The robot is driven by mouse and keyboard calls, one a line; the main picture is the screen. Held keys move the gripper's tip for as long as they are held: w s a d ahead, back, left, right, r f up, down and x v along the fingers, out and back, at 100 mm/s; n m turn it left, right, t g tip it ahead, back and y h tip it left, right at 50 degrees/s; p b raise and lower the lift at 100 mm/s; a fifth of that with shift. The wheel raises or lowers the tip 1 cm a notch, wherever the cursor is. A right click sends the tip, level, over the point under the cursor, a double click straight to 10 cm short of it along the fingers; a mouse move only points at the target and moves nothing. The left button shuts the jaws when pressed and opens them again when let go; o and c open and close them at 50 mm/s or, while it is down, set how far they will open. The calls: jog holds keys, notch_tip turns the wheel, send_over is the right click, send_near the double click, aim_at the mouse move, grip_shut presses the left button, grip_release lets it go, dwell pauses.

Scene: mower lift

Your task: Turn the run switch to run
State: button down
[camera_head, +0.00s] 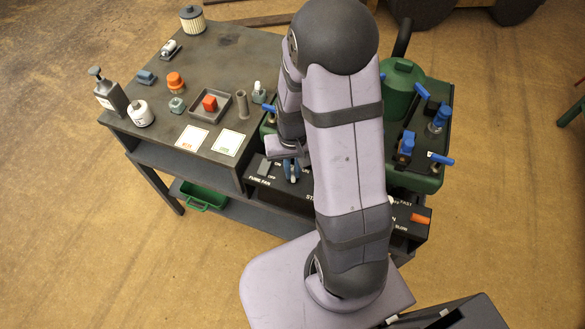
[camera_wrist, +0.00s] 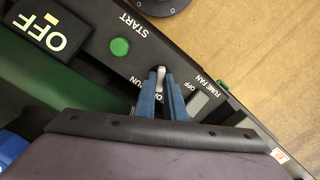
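The run switch (camera_wrist: 160,77) is a small silver lever on the dark control panel (camera_wrist: 96,22), by a partly covered "RUN" label. My gripper (camera_wrist: 161,82) has its two blue fingers close on either side of this lever, and they look shut on it. In the head view my gripper (camera_head: 291,171) points down at the panel, between the fume fan switch and the "START" label. My fingers cover the lever there. The lettering beside the lever is partly hidden by my fingers, so I cannot tell which position it is in.
The fume fan rocker (camera_wrist: 197,103) sits just right of my fingers. A green start button (camera_wrist: 119,47) and a large "OFF" block (camera_wrist: 46,33) lie to the left. The workbench (camera_head: 240,55) holds several small parts. The green mower body (camera_head: 402,88) with blue-handled clamps stands behind my arm.

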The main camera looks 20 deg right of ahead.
aim_at(292, 173)
jog(key=shift+m, duration=0.4)
jog(key=m+p, duration=0.2)
jog(key=m, duration=0.3)
jog(key=shift+r, duration=0.1)
jog(key=m+p, duration=0.1)
jog(key=m, duration=0.5)
jog(key=shift+w, duration=0.1)
dwell(0.4)
jog(key=c, duration=1.8)
grip_release()
jog(key=shift+r, duration=3.6)
